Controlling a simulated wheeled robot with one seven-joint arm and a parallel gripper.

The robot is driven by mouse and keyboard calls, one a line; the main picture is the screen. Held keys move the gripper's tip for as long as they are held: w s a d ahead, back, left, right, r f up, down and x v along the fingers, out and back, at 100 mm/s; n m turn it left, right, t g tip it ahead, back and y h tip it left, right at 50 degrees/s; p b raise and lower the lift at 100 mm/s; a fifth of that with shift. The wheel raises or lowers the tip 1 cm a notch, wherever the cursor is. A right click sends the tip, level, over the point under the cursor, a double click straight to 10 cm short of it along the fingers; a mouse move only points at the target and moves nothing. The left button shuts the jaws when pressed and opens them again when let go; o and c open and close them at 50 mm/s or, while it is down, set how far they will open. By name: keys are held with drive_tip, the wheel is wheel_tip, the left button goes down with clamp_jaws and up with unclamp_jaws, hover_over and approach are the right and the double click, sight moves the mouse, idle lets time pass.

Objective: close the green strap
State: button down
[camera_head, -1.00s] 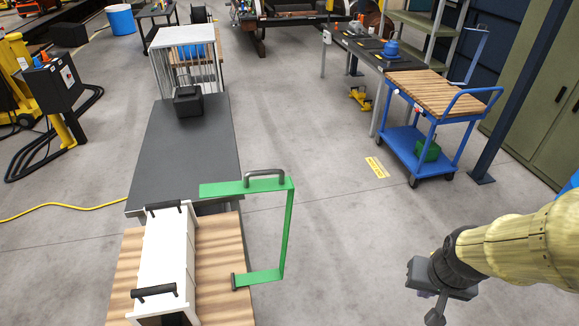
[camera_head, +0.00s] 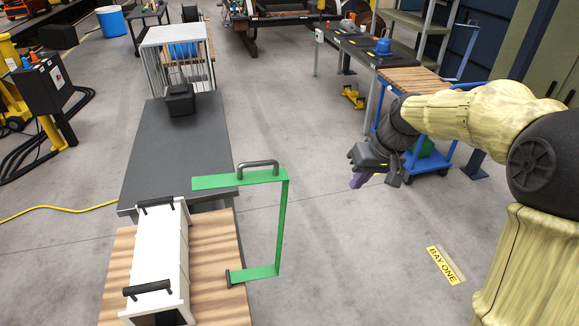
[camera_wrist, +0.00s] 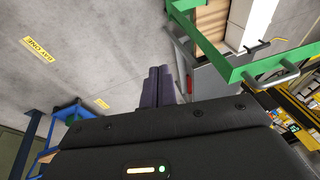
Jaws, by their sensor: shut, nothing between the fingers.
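The green strap (camera_head: 281,225) is a flat angular band swung out to the right of the wooden table. The white box (camera_head: 160,258) with black handles stands on the wooden top, left of the strap. My gripper (camera_head: 358,181) is in the air to the right of the strap, apart from it. Its purple fingers (camera_wrist: 160,86) are together and empty.
A dark grey table (camera_head: 178,145) with a black box (camera_head: 180,100) adjoins the wooden top (camera_head: 215,295). A blue cart (camera_head: 416,80) stands partly behind my arm. The floor between the strap and my gripper is clear.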

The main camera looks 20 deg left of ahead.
drive_tip(key=w+a+r+n+g+y+b, duration=0.1)
drive_tip(key=w+a+r+n+y, duration=0.2)
drive_tip(key=a+r, duration=0.4)
drive_tip(key=shift+w+a+r+n+g+y, duration=0.2)
drive_tip(key=shift+w+a+n+g+y, duration=0.3)
drive_tip(key=shift+w, duration=0.5)
drive_tip(key=shift+a+f, duration=0.1)
drive_tip(key=p, duration=0.4)
approach(280, 171)
drive_tip(key=x, duration=0.5)
drive_tip(key=shift+s+a+f, duration=0.15)
drive_tip(key=shift+s+a, duration=0.1)
drive_tip(key=shift+w+f, duration=0.1)
drive_tip(key=shift+f, duration=0.05)
drive_tip(key=shift+a, duration=0.1)
